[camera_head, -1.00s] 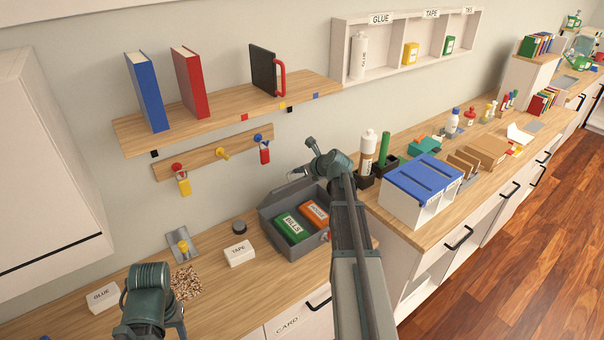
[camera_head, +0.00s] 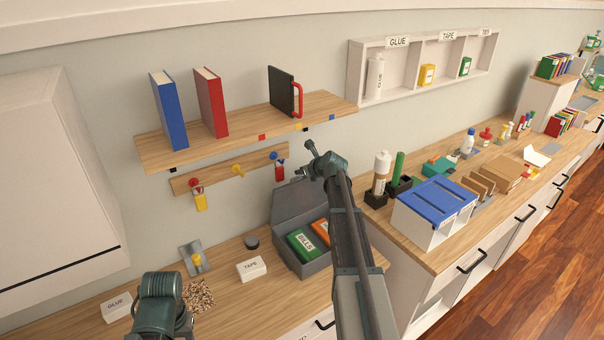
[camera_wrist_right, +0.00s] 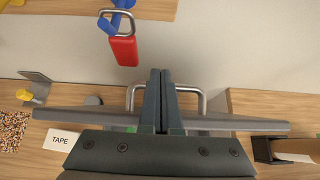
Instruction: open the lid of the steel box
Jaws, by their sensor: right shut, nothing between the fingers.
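The grey steel box (camera_head: 304,268) stands on the wooden counter. Its lid (camera_head: 296,203) is raised steeply at the back, so a green block marked BILLS (camera_head: 304,242) and an orange block (camera_head: 320,230) show inside. My right arm hides the box's right part. In the right wrist view my right gripper (camera_wrist_right: 161,78) is shut and empty. Its fingertips are in front of a metal loop handle (camera_wrist_right: 203,101), above a long grey edge (camera_wrist_right: 240,122) that looks like the lid's. I cannot tell whether they touch. My left arm is at the lower left; its fingers do not show.
A wooden rail with hanging padlocks, one a red padlock (camera_wrist_right: 123,50), is above the box. A shelf (camera_head: 240,128) with books is higher up. A TAPE card (camera_head: 252,269) and a dark round puck (camera_head: 251,242) lie left of the box. A blue-lidded bin (camera_head: 437,203) stands to the right.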

